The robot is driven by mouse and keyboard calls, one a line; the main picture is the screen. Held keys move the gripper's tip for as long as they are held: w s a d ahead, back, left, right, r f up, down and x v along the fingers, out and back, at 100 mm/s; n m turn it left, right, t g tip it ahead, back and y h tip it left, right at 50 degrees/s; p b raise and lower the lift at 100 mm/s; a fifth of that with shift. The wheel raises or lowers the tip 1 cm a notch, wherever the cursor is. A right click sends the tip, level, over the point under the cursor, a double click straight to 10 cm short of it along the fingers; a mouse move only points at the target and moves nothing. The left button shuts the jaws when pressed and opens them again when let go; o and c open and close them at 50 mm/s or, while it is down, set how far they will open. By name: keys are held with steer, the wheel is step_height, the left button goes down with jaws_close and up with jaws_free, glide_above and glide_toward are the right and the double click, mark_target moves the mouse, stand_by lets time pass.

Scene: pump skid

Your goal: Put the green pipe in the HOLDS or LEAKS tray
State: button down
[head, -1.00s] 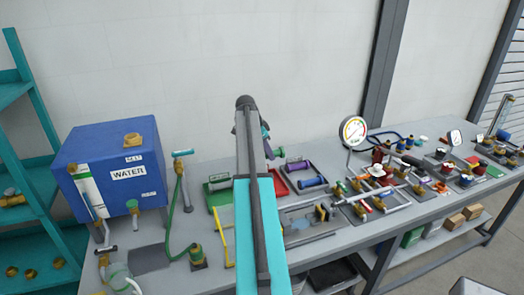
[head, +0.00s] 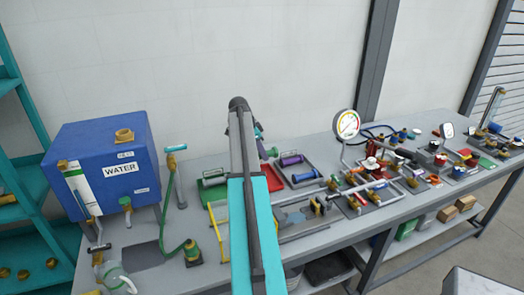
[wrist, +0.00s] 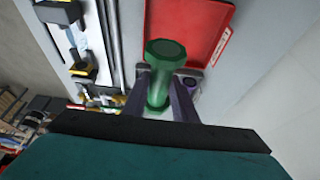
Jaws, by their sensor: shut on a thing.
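My gripper (wrist: 165,82) is shut on the green pipe (wrist: 164,58), whose flanged end faces the wrist camera between the two fingers. In the wrist view the red tray (wrist: 193,22) lies below and beyond the pipe, with a white label too small to read. In the head view my arm hides most of the gripper.
A grey tray (head: 314,184) right of the red one holds a purple pipe (head: 292,160) and a blue pipe (head: 304,175). A blue water tank (head: 95,165) stands at left. A pressure gauge (head: 347,124) and crowded fittings fill the bench to the right.

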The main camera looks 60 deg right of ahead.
steer(key=shift+f+b, duration=3)
steer(key=shift+f, duration=4.5)
steer(key=shift+f, duration=0.3)
steer(key=c, duration=1.4)
jaws_free()
steer(key=shift+o, duration=0.2)
steer(key=shift+a, duration=0.1)
steer(key=shift+w+b, duration=0.1)
steer(key=shift+b, duration=0.2)
steer(key=b+v, duration=0.3)
steer(key=v, duration=1.1)
